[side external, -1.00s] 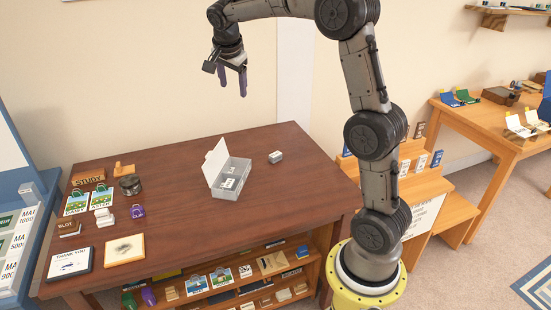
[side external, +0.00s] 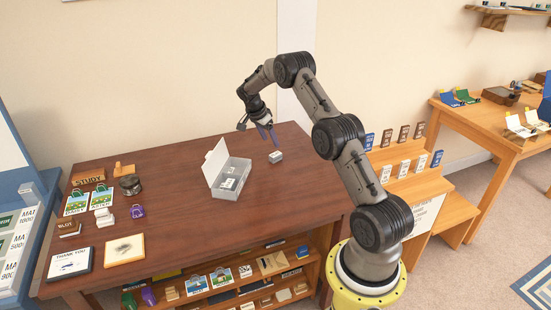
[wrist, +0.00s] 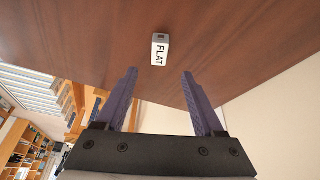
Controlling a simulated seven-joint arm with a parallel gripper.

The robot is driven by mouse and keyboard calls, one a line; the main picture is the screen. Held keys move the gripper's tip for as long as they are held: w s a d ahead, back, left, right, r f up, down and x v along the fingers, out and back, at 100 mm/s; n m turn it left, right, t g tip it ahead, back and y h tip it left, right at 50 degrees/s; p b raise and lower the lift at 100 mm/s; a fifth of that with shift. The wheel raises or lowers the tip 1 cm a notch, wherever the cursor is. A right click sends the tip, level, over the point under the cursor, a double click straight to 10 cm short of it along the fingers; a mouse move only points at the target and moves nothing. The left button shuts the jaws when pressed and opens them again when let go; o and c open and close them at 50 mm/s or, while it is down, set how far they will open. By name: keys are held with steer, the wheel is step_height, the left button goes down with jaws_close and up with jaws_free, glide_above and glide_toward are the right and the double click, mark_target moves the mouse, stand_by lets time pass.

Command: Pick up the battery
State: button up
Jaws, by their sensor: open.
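A small white and grey block (side external: 275,157), which looks like the battery, lies alone on the brown table right of the open box. In the wrist view the block (wrist: 160,49) reads "FLAT" and lies ahead of the fingertips, roughly centred between them. My gripper (side external: 269,138) is just above and behind the block in the side view, fingers pointing down. In the wrist view my gripper (wrist: 160,73) is open with nothing between its purple fingers. A translucent box (side external: 238,186) with its lid up holds a few small labelled pieces, partly hidden by its walls.
The brown table (side external: 180,225) is clear around the block. Toward its left stand a dark round tin (side external: 130,185), a purple padlock-shaped item (side external: 137,211), picture cards and a tan pad (side external: 124,249). A stepped wooden stand (side external: 440,205) is at right.

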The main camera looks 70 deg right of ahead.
mark_target(275, 154)
steer(key=x, duration=0.3)
steer(key=shift+a+x, duration=0.15)
steer(key=shift+x, duration=1.15)
steer(key=shift+a+x, duration=0.15)
steer(key=shift+x, duration=1.15)
steer(key=shift+w+f, duration=0.1)
steer(key=shift+f, duration=0.05)
steer(key=shift+c, duration=0.2)
jaws_close()
